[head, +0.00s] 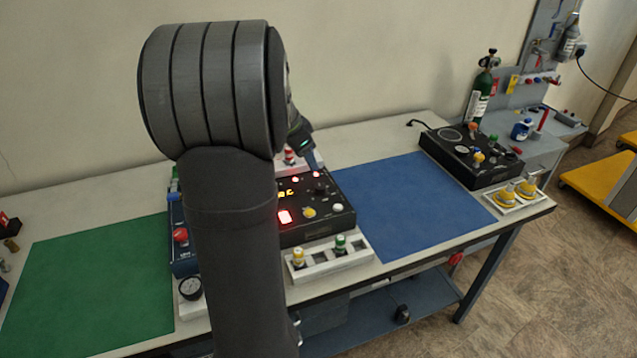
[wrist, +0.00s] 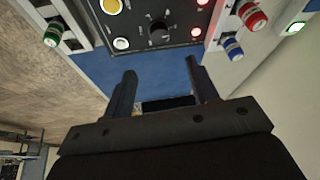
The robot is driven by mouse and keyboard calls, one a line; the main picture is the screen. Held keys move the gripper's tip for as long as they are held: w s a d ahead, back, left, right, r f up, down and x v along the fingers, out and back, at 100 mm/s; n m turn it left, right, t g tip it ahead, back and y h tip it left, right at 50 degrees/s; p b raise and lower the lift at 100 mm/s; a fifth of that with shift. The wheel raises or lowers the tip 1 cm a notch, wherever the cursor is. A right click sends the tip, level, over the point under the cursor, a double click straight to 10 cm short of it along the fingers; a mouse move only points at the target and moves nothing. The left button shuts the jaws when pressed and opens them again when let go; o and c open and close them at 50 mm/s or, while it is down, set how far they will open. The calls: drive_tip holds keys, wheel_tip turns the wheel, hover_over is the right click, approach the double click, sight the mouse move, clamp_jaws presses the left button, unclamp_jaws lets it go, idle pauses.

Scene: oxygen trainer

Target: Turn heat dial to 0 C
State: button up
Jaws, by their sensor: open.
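A black control panel (head: 328,222) stands on the bench in the head view, with a small orange display (head: 286,192) whose digits I cannot read. A black round dial (head: 320,189) sits on the panel's right part; it also shows in the wrist view (wrist: 158,33). I cannot read its setting or scale. My gripper (head: 313,164) is over the panel's back right, close to the dial. In the wrist view my gripper (wrist: 161,66) is open and empty, its two fingers apart and the dial beyond their tips. My arm hides the panel's left part.
A white rack (head: 330,263) with yellow and green fittings stands in front. The blue mat (head: 410,205) to the right is clear.

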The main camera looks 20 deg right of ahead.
sight(321, 186)
drive_tip(key=x, duration=1.2)
drive_tip(key=shift+f, duration=0.15)
drive_tip(key=c, duration=1)
